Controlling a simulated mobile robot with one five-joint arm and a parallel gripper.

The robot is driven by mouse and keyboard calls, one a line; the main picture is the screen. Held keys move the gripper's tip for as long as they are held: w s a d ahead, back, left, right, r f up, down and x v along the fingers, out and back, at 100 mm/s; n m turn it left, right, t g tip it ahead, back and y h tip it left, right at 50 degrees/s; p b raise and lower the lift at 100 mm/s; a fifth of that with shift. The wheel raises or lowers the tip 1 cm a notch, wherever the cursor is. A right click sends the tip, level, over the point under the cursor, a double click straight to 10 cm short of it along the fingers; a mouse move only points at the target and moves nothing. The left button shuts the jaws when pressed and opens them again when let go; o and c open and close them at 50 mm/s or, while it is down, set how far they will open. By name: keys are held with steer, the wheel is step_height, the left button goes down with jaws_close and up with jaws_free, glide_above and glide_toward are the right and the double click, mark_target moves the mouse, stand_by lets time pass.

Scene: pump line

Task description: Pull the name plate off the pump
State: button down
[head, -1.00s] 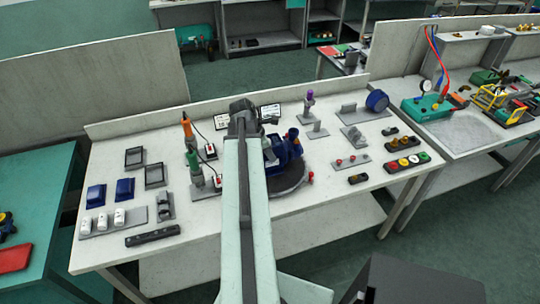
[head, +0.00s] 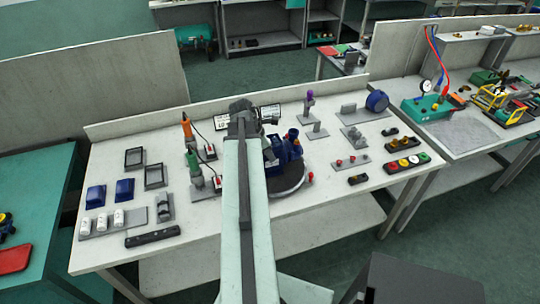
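The blue pump (head: 287,150) stands on a round dark turntable (head: 290,180) in the middle of the white workbench. My arm reaches across the bench and covers the left part of the pump. My gripper (head: 242,110) is at the far end of the arm, beyond the pump's left side and near the back of the bench. Its fingers are too small and too hidden to tell open from shut. I cannot make out the name plate; it may be hidden behind the arm.
Two white label cards (head: 268,112) stand behind the pump. An orange-topped tool (head: 187,127) and a green tool (head: 194,162) stand to the left. A blue cylinder (head: 377,101) and a button box (head: 407,162) are to the right. The bench's front edge is mostly clear.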

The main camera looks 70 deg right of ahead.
steer(key=shift+d, duration=0.15)
step_height(320, 180, up, 4)
steer(key=p, duration=0.4)
steer(key=shift+r, duration=0.15)
stand_by(0.4)
